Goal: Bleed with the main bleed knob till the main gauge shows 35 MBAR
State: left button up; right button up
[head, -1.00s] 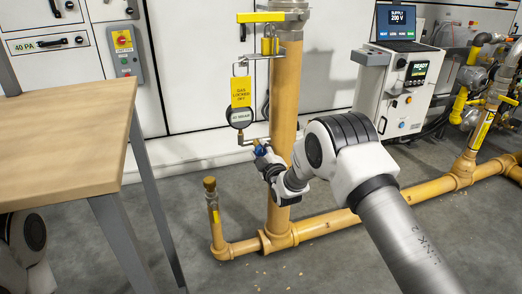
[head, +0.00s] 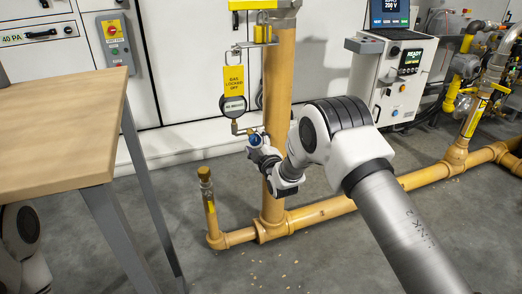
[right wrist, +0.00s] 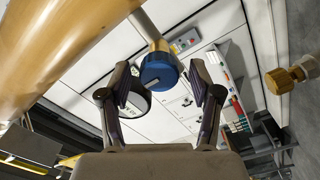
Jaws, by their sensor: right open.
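The main bleed knob is blue; in the head view (head: 254,140) it sits on a small fitting beside the upright yellow pipe, and in the right wrist view (right wrist: 158,70) it shows large. My right gripper (head: 257,146) is open at the knob. In the right wrist view its fingers (right wrist: 162,90) stand either side of the knob with gaps showing. The main gauge (head: 232,105) is a dark round dial just above; its reading is too small to read surely. In the right wrist view the gauge (right wrist: 137,98) is partly hidden behind the left finger. My left gripper is out of view.
The upright yellow pipe (head: 276,110) stands close to my right gripper. A yellow tag (head: 233,79) hangs above the gauge. A capped stub pipe (head: 208,200) rises to the left. A wooden table (head: 60,135) fills the left. A white control cart (head: 390,85) stands behind right.

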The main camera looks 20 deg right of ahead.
jog(key=s, duration=1)
jog(key=shift+s+d, duration=0.15)
jog(key=shift+s, duration=0.25)
